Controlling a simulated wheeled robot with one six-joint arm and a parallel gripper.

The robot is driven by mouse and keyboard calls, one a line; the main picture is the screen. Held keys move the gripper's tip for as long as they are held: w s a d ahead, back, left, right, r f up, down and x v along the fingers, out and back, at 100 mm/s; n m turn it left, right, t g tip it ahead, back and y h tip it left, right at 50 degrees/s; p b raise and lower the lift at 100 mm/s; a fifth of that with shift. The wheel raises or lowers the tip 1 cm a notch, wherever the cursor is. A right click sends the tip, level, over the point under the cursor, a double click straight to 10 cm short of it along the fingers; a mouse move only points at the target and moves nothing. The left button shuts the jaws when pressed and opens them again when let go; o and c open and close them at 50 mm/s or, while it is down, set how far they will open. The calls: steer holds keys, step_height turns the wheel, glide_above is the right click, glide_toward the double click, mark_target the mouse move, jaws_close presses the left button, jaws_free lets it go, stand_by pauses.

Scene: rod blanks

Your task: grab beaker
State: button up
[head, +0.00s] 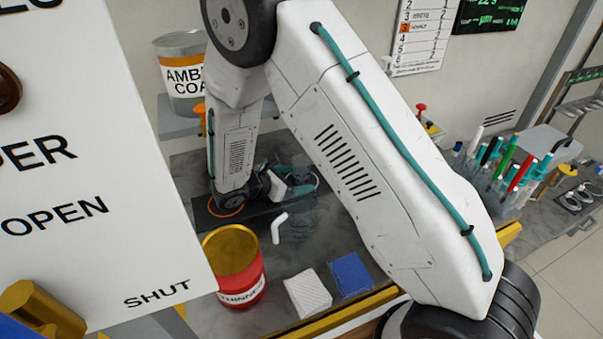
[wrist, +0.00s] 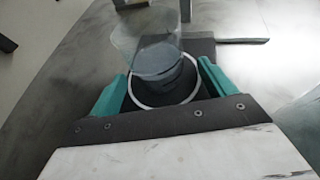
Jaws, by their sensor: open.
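The beaker is clear glass and hard to make out. In the wrist view the beaker (wrist: 152,52) stands just ahead of and between the teal fingers of my gripper (wrist: 163,72). A pale ring (wrist: 140,104) shows between the fingers; I cannot tell whether it belongs to the beaker. In the head view my gripper (head: 297,188) is low over the bench, and the beaker (head: 301,215) shows faintly beside it, largely see-through. My gripper is open, and contact with the glass cannot be made out.
A red tin (head: 236,282) stands front left of the beaker. A white bent piece (head: 279,226) is close to the glass. A white pad (head: 307,292) and a blue block (head: 351,274) lie in front. A large white panel (head: 90,190) blocks the left. Pens in a rack (head: 508,185) stand right.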

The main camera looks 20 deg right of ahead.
steer(key=c, duration=1.2)
steer(key=shift+r, duration=0.1)
